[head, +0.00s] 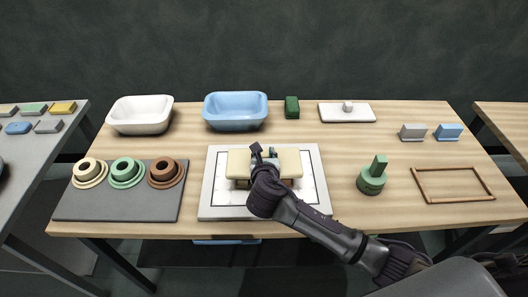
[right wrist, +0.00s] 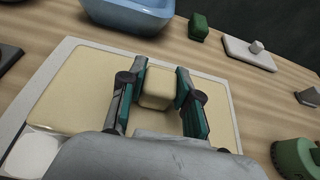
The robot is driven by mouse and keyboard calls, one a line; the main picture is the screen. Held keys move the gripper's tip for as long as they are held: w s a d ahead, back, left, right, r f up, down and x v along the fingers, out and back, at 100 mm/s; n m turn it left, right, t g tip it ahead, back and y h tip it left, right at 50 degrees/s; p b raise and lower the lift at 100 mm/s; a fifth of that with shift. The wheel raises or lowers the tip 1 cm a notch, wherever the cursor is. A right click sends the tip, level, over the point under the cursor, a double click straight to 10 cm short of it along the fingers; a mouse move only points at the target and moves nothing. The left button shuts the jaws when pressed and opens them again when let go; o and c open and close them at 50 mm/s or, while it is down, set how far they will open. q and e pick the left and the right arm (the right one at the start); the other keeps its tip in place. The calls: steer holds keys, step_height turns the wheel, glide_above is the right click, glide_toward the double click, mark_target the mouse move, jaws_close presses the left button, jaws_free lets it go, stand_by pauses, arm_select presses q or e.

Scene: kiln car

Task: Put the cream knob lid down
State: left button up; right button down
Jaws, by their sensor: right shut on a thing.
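The cream knob lid (head: 291,163) is a wide cream slab with a block-shaped knob (right wrist: 157,88) on top. It is over the middle of the white board with dark lines (head: 222,204) in the head view. My right gripper (head: 264,157) is shut on the knob, one finger on each side of it, as the right wrist view (right wrist: 160,95) shows. Dark shapes or shadow show under the lid's front edge, and my gripper and forearm hide part of it. I cannot tell whether the lid is resting or held up. My left gripper is not in view.
A white basin (head: 140,115) and a blue basin (head: 234,110) stand behind, with a green block (head: 292,107) and a white slab with grey knob (head: 335,116). A grey mat (head: 118,212) bears ringed pieces. A green handled piece (head: 371,181) and wooden frame (head: 455,201) are right.

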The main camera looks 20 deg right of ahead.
steer(key=c, duration=0.8)
jaws_free()
steer(key=shift+s+f, duration=0.1)
steer(key=shift+f, duration=0.05)
steer(key=v, duration=1.2)
steer(key=shift+r, duration=0.5)
